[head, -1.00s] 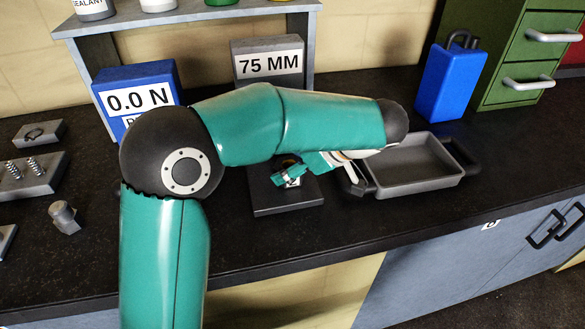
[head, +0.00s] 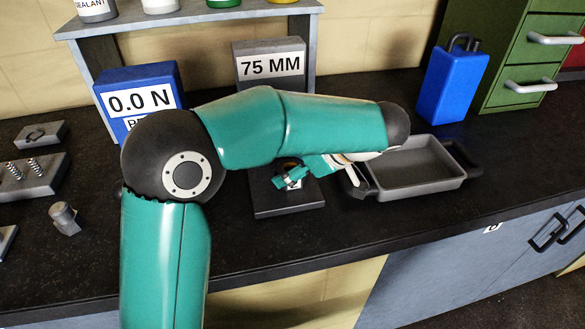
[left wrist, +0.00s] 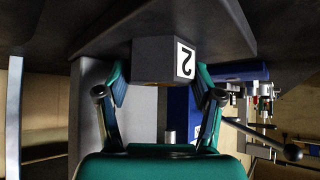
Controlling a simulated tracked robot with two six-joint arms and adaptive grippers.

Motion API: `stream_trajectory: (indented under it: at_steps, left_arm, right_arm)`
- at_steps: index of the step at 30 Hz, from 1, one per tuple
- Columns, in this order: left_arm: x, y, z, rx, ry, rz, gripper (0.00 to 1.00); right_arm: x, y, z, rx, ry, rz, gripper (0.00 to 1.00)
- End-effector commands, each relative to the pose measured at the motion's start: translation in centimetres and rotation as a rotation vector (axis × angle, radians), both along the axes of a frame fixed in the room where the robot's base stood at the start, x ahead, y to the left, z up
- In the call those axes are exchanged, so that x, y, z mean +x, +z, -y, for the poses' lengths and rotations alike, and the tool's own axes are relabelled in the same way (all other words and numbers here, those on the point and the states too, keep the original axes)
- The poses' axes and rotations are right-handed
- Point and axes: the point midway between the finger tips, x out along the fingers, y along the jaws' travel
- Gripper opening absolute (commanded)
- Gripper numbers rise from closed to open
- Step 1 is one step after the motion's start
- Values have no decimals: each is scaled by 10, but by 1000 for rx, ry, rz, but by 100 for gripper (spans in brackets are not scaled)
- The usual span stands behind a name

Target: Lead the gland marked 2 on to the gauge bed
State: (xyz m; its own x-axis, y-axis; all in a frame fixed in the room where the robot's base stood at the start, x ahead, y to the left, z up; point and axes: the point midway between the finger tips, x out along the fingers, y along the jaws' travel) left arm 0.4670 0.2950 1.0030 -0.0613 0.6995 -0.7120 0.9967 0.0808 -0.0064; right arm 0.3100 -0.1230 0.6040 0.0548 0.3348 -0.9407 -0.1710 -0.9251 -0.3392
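The gland marked 2 (left wrist: 155,58) is a dark grey block with a white label, seen upside down in the left wrist view. My left gripper (left wrist: 162,85) has a teal finger against each side of it and appears shut on it. In the head view the left gripper (head: 290,178) is low over a dark square plate (head: 290,208), probably the gauge bed. The gland is mostly hidden there by the fingers. In the wrist view its far end meets a dark flat surface; whether it rests there or hovers close, I cannot tell. My right gripper is not in view.
A grey tray (head: 425,185) stands just right of the plate. Behind are a 0.0 N blue box (head: 145,80), a 75 MM block (head: 270,65) and a shelf. A blue can (head: 450,85) stands at right. Small metal parts (head: 65,215) lie at left. The front bench strip is clear.

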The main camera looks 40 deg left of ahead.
Motion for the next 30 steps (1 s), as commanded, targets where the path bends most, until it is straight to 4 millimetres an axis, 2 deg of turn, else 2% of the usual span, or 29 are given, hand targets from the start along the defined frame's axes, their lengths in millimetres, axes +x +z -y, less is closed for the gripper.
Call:
stream_trajectory:
  at_steps: [1,4,5,14,19,23,30]
  left_arm:
    - [0,1,0,0,0,1,76]
    - [0,1,0,0,-1,1,93]
    - [0,0,0,0,-1,1,95]
    - [0,-1,1,-1,-1,-2,95]
    - [1,6,7,-1,-2,1,95]
    - [3,18,20,-2,-4,1,95]
    - [6,53,54,-1,-4,2,95]
  right_arm:
    - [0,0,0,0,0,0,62]
    - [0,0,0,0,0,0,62]
    - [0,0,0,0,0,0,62]
    - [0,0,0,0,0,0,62]
    - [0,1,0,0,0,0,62]
    - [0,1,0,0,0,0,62]
    - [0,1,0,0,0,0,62]
